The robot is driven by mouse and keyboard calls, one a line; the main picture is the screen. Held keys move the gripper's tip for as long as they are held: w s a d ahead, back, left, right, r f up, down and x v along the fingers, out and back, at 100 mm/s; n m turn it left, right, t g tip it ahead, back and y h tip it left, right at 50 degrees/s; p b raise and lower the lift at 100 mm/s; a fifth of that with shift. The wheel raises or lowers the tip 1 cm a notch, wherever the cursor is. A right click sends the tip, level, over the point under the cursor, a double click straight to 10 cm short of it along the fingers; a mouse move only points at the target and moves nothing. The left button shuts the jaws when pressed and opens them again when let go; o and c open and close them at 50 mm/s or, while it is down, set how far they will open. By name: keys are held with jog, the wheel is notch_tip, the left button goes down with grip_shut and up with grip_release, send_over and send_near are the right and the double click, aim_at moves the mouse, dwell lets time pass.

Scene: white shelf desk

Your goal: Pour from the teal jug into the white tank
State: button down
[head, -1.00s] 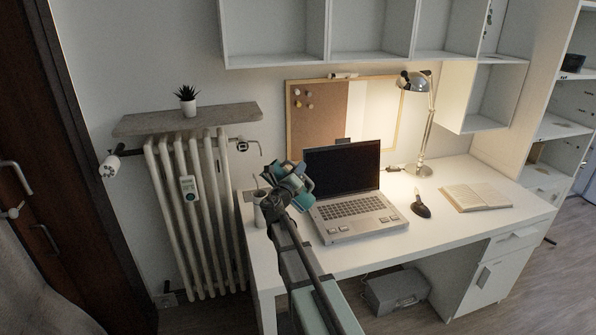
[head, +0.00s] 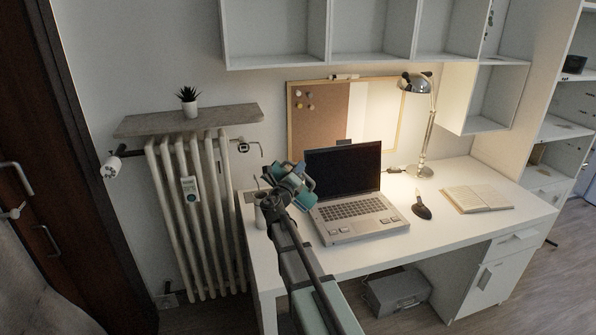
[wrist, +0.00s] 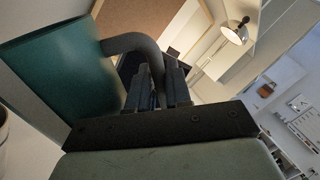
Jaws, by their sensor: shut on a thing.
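The teal jug (head: 291,180) is held up at the left end of the desk, tilted, beside the laptop. In the wrist view its teal body (wrist: 48,72) fills the upper left, and its grey handle (wrist: 142,44) reaches toward the fingers. My gripper (wrist: 158,85) is shut on the handle. The white tank (head: 261,212) appears as a small pale container on the desk's left end, just left of and below the jug. My arm partly hides it. A pale rim (wrist: 3,128) shows at the wrist view's left edge. The jug's contents are not visible.
An open laptop (head: 357,215) stands close right of the jug. A lit lamp (head: 427,130), a dark mouse-like object (head: 421,209) and an open book (head: 478,198) are farther right. A radiator (head: 190,215) and a shelf with a potted plant (head: 188,101) are left of the desk.

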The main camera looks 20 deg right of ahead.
jog(key=shift+w+a+r+n, duration=0.15)
jog(key=shift+a+r+n, duration=0.1)
jog(key=shift+r+n, duration=0.25)
jog(key=shift+w+a+r+n, duration=0.1)
jog(key=shift+a+r+n, duration=0.15)
jog(key=shift+n, duration=0.35)
dwell(1.6)
jog(key=shift+w+a+r+n+t+y, duration=0.15)
jog(key=shift+w+a+r+n+t, duration=0.2)
jog(key=shift+n, duration=0.3)
jog(key=shift+w+a+r+n+t+y, duration=0.1)
jog(key=shift+a+r+n+t+y, duration=0.05)
jog(key=shift+a+r+n, duration=0.4)
dwell(4.1)
